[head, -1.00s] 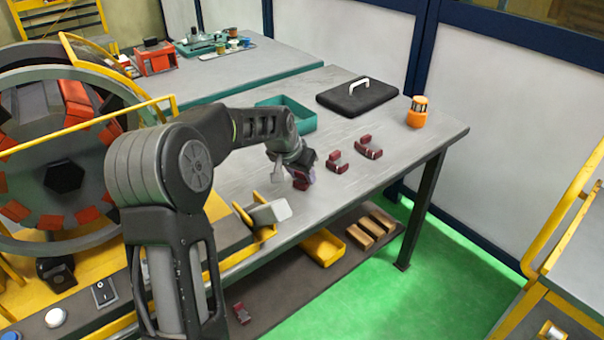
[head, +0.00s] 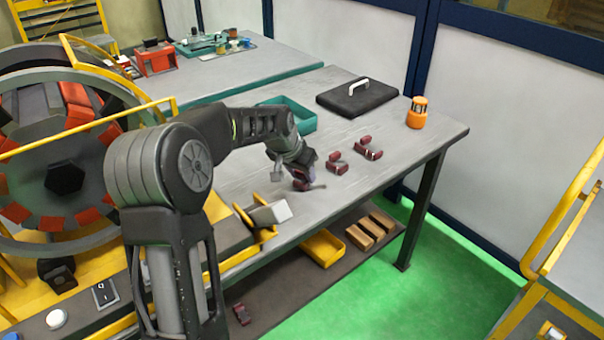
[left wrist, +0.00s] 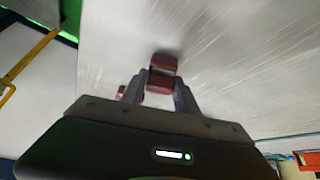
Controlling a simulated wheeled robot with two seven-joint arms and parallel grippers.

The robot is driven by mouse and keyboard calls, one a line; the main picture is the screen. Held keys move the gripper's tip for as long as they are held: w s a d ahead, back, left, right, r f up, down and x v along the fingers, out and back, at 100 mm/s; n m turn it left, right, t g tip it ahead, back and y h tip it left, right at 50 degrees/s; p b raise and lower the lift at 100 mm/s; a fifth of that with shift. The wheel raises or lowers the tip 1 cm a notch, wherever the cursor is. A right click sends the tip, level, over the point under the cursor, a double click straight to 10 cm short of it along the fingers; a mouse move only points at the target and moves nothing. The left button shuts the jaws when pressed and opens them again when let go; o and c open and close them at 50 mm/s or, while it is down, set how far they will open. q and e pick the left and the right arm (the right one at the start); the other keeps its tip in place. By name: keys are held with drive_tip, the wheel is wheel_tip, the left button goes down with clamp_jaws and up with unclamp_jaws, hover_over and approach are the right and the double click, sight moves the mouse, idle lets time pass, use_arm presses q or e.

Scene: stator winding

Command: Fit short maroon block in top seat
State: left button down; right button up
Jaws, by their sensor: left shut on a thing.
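My left gripper (head: 308,178) is low over the near part of the grey workbench (head: 235,180). It is shut on a maroon block (head: 299,185), which is partly hidden by the gripper. In the left wrist view the block (left wrist: 163,64) shows between the fingertips (left wrist: 160,82), with a grey band across it. More maroon (left wrist: 128,92) shows beside and behind the fingers. The round stator (head: 50,222) stands at the left, with orange-red blocks around its ring; its top is partly cut off and behind a yellow rail. My right gripper is out of view.
Two more maroon blocks, one nearer (head: 337,163) and one farther (head: 368,148), lie right of my gripper. A teal tray (head: 300,118), black case (head: 357,96) and orange beacon (head: 417,112) stand farther back. A yellow bin (head: 323,248) is on the lower shelf.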

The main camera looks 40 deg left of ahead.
use_arm(q)
drive_tip(key=shift+r+p, duration=1.65)
drive_tip(key=shift+r, duration=1.15)
drive_tip(key=r+p, duration=0.1)
drive_tip(key=r+n, duration=0.1)
drive_tip(key=r, duration=0.1)
drive_tip(key=r+n+y+p, duration=0.1)
drive_tip(key=shift+s+r+p, duration=0.2)
drive_tip(key=shift+s+p, duration=0.1)
drive_tip(key=shift+p, duration=0.05)
drive_tip(key=s+d+f+m+b, duration=0.1)
drive_tip(key=d+f, duration=0.2)
drive_tip(key=d, duration=0.8)
drive_tip(key=s+d+f+m+h+b, duration=0.1)
drive_tip(key=d+f+m, duration=0.1)
drive_tip(key=d, duration=1)
drive_tip(key=shift+d+f+h+b, duration=0.3)
drive_tip(key=shift+f+b, duration=0.1)
drive_tip(key=shift+f, duration=0.1)
